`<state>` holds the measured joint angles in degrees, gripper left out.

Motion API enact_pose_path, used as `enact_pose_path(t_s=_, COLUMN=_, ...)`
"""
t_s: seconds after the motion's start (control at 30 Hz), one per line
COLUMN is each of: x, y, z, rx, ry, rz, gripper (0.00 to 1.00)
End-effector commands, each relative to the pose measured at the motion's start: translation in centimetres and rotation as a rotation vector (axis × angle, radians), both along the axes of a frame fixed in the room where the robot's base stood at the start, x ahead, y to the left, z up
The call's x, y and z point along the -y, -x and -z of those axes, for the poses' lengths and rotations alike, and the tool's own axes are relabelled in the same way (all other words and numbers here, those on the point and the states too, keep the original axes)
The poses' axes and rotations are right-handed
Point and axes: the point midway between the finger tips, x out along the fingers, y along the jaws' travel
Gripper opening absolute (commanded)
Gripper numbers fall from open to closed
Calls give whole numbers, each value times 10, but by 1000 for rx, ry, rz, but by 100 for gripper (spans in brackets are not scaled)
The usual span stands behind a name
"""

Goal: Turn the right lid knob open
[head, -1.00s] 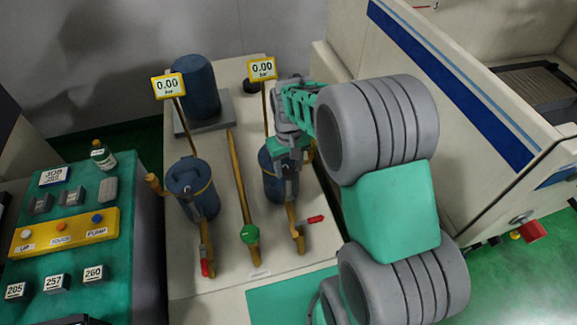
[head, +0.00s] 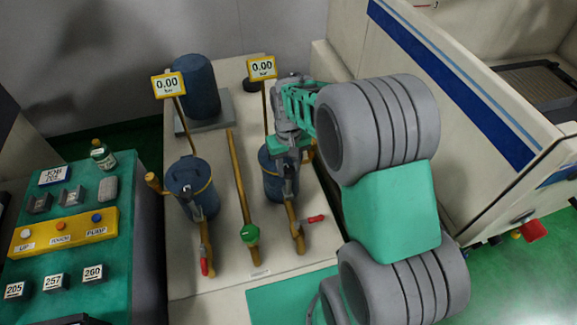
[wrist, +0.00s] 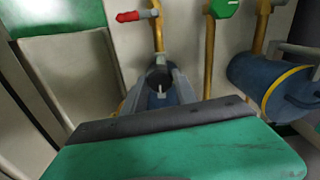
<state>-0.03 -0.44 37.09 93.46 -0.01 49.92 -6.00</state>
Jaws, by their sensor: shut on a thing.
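The right filter canister (head: 278,183) is blue and stands upright on the cream cabinet top, behind the right pipe. My gripper (head: 287,165) is over its lid from above, shut on the right lid knob. In the wrist view the gripper fingers (wrist: 160,96) close around the dark round knob (wrist: 159,77) with a pale mark on it. The knob is hidden by my gripper in the head view. The canister body (wrist: 166,100) shows partly between and behind the fingers. Whether the knob is turned cannot be told.
The left canister (head: 190,183) stands beside it. Brass pipes with a red-handled valve (head: 315,219) and a green knob (head: 250,233) run in front. Both yellow gauges, left (head: 168,85) and right (head: 262,67), read 0.00. A beige machine wall (head: 400,100) stands at right.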

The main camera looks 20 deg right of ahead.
Motion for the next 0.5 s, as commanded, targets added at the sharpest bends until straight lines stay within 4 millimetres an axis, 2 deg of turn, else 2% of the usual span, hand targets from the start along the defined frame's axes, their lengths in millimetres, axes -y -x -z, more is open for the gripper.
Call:
enact_pose_path(t_s=0.27, x=0, y=-1, z=1, rx=2, ry=0, rz=171, gripper=0)
enact_pose_path(t_s=0.5, x=0, y=-1, z=1, rx=3, ry=0, rz=392, gripper=0)
